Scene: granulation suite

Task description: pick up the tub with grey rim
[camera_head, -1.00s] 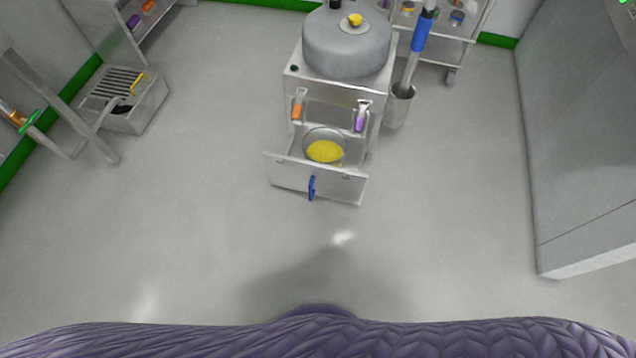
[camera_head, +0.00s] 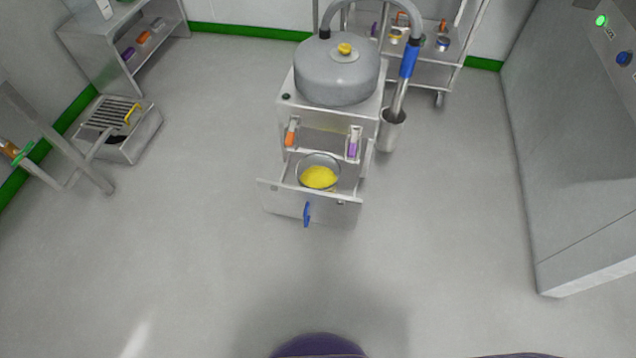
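A round tub (camera_head: 302,179) with a grey rim and yellow contents sits in the open drawer (camera_head: 285,199) at the front of the steel machine. The drawer front has a blue handle (camera_head: 307,213). Small tubs also stand on the back shelf, one with a blue band (camera_head: 443,41) and one yellow (camera_head: 396,36); their rim colours are too small to tell. Neither of my grippers is in view, and nothing touches the tub in the drawer.
The machine carries a grey domed vessel (camera_head: 335,80). A blue-gripped wand (camera_head: 409,60) stands in a steel cup (camera_head: 391,132). A floor unit with a grate (camera_head: 110,118) is at left, a tall cabinet (camera_head: 575,170) at right. The floor (camera_head: 430,250) before the drawer is clear.

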